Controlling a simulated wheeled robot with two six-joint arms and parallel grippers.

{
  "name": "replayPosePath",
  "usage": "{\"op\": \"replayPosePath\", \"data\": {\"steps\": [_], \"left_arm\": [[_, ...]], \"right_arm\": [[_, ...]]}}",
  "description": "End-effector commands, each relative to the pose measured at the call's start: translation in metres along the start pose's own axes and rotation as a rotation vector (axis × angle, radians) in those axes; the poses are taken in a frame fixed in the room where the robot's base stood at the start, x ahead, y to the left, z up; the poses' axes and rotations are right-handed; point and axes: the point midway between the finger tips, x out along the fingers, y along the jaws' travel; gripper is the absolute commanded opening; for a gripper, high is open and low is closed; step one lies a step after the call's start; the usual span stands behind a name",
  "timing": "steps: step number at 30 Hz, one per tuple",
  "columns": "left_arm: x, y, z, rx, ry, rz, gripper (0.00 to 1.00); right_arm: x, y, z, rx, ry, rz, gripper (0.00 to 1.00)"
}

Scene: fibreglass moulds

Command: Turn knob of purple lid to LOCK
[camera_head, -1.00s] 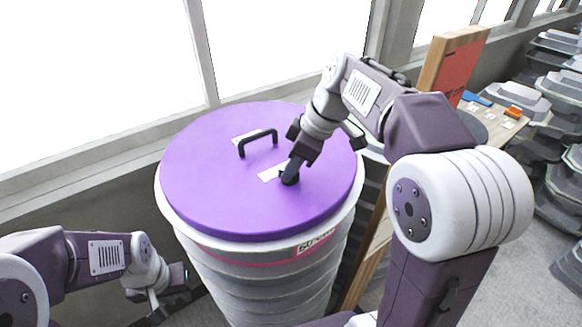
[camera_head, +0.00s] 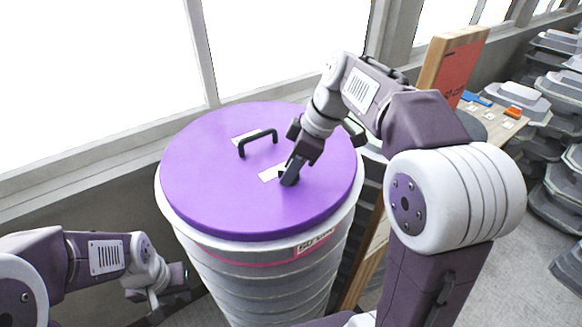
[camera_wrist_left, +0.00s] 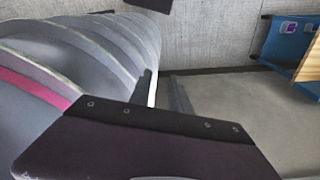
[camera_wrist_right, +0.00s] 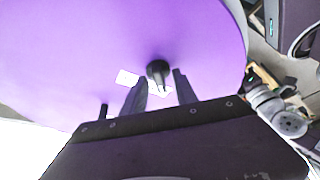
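The purple lid (camera_head: 215,195) sits on a tall grey ribbed drum (camera_head: 262,280) and has a black bar handle (camera_head: 258,143). In the right wrist view, its small black knob (camera_wrist_right: 158,72) stands beside white labels (camera_wrist_right: 127,77). My right gripper (camera_head: 288,178) points down at the knob. Its fingers are apart in the right wrist view, with the knob between or just beyond the tips and gaps at both sides. The label text is unreadable. My left gripper (camera_wrist_left: 163,85) is open and empty, low beside the drum.
A window wall (camera_head: 100,165) stands close behind the drum. To the right are a wooden board with a red sheet (camera_head: 458,72), a table with small items (camera_head: 505,125), and several stacked grey moulds (camera_head: 560,90). Floor shows at the lower right.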

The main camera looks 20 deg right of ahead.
Motion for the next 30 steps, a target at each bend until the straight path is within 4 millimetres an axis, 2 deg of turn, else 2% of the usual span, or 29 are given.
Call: {"op": "replayPosePath", "data": {"steps": [4, 7, 15, 19, 30], "left_arm": [[0.001, 0.000, 0.000, 0.000, 0.000, 0.000, 0.23], [0.004, 0.000, 0.000, 0.000, 0.000, 0.000, 0.23], [0.009, 0.000, 0.001, 0.000, 0.000, 0.000, 0.23], [0.008, 0.000, 0.001, 0.000, 0.000, 0.000, 0.23], [0.008, 0.000, 0.001, 0.000, 0.000, 0.000, 0.23]], "right_arm": [[-0.001, 0.000, 0.000, 0.000, 0.001, 0.001, 0.35], [-0.010, 0.001, 0.000, 0.000, 0.002, 0.003, 0.35], [-0.066, 0.001, 0.000, 0.000, 0.001, 0.005, 0.35], [-0.085, 0.001, 0.000, 0.001, 0.001, 0.003, 0.35], [-0.091, 0.000, 0.000, 0.000, 0.000, 0.000, 0.35]]}}
